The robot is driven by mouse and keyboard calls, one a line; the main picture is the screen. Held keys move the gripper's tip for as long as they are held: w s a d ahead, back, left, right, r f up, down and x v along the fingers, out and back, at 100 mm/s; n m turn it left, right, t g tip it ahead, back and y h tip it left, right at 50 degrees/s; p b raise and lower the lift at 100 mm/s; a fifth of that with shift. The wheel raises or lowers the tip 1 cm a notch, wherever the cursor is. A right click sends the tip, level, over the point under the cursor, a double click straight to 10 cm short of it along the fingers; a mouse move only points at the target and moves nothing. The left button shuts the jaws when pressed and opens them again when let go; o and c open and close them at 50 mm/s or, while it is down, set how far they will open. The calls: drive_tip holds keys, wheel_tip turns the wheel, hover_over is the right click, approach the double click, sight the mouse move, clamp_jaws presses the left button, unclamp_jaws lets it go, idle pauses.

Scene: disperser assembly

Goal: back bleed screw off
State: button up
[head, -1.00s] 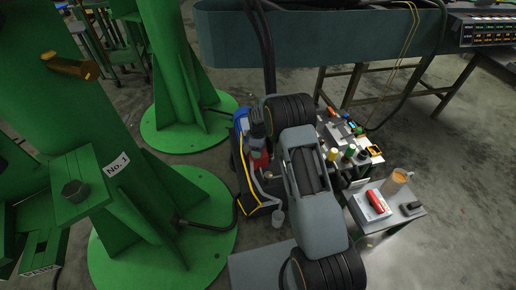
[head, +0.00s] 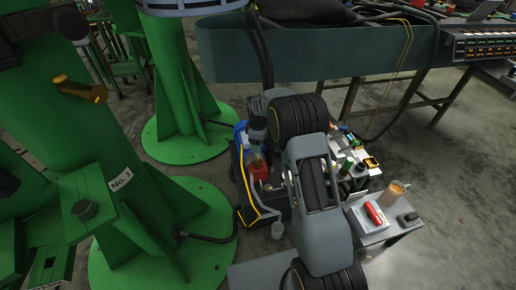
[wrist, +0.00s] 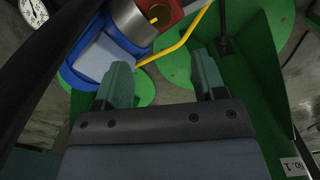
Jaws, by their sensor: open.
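In the wrist view my gripper (wrist: 163,82) is open, with its two green-grey fingers apart and nothing between them. Ahead of the fingers, towards the upper left, is a unit with a silver cylinder (wrist: 138,20), a red block (wrist: 178,10), a blue-edged part (wrist: 75,75) and a bent yellow pipe (wrist: 186,36). In the head view the same unit seems to show as the red block (head: 258,169) and yellow pipe (head: 245,185), left of my arm. I cannot make out a bleed screw for certain. My arm hides my gripper in the head view.
Green pillars with round bases (head: 188,142) stand at the left, one labelled No.1 (head: 121,180). Bare floor lies at far right.

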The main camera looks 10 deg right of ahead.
drive_tip(key=shift+r, duration=0.8)
drive_tip(key=s+r+m+t+p, duration=0.1)
drive_tip(key=s+r+m+p, duration=0.3)
drive_tip(key=r, duration=0.9)
drive_tip(key=s+r+m+t+p, duration=0.1)
drive_tip(key=s+r+m+p, duration=0.3)
drive_tip(key=s+r+p, duration=0.7)
drive_tip(key=s+r+m+t+p, duration=0.1)
drive_tip(key=s+r+m+p, duration=0.3)
drive_tip(key=s+r+p, duration=0.4)
drive_tip(key=s+r, duration=0.6)
drive_tip(key=r, duration=0.1)
drive_tip(key=shift+t, duration=0.3)
